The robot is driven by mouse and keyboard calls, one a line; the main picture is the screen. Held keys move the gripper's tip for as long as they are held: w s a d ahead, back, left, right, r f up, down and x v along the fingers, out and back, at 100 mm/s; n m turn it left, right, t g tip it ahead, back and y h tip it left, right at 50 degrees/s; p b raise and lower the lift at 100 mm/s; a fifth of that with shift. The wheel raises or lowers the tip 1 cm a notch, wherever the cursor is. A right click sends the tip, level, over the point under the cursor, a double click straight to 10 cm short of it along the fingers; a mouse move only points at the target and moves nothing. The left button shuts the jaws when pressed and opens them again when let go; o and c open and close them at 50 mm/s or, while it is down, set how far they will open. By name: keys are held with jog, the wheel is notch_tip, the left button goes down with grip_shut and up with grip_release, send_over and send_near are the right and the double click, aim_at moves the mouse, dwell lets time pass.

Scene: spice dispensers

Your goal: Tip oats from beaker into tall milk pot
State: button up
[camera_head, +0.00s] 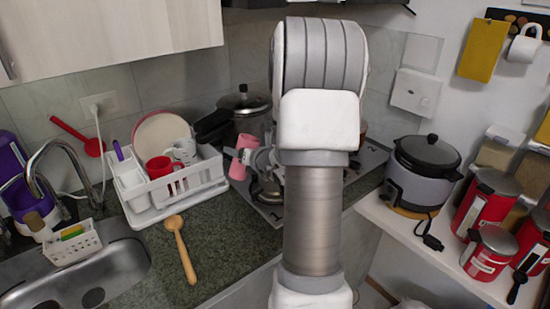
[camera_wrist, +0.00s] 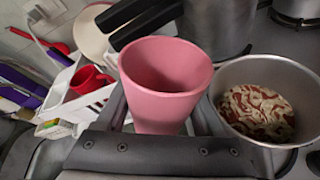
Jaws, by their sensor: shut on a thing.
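A pink beaker (camera_head: 241,164) is held in my gripper (camera_head: 262,158) over the left side of the stove, leaning slightly. In the wrist view the beaker (camera_wrist: 165,85) is between the two fingers of my gripper (camera_wrist: 165,118), mouth toward the camera. I see only bare pink wall inside it; its bottom is not clear. An open silver pot (camera_wrist: 262,70) is close beside the beaker on the right in the wrist view. Pale flakes (camera_wrist: 258,108) with reddish-brown patches lie in it. In the head view my arm hides most of the pot.
A pressure cooker (camera_head: 244,103) with a black handle stands behind the beaker. A white dish rack (camera_head: 178,190) with cups is to the left, and a wooden spoon (camera_head: 182,250) lies on the counter. A rice cooker (camera_head: 420,175) and red canisters (camera_head: 485,205) stand on the right shelf.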

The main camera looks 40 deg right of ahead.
jog(key=f+b, duration=0.1)
jog(key=b, duration=0.3)
jog(key=a+f+n+h+b, duration=0.1)
jog(key=b, duration=0.2)
jog(key=f+n+b, duration=0.1)
jog(key=f+b, duration=0.1)
jog(key=b, duration=0.2)
jog(key=shift+w+a+h+b, duration=0.15)
jog(key=shift+a+h+b, duration=0.15)
jog(key=shift+a, duration=0.05)
jog(key=b, duration=0.2)
jog(key=n+b, duration=0.1)
jog(key=b, duration=0.1)
jog(key=shift+a, duration=0.25)
jog(key=shift+h, duration=0.4)
jog(key=shift+r+p, duration=1.65)
jog(key=shift+r, duration=0.95)
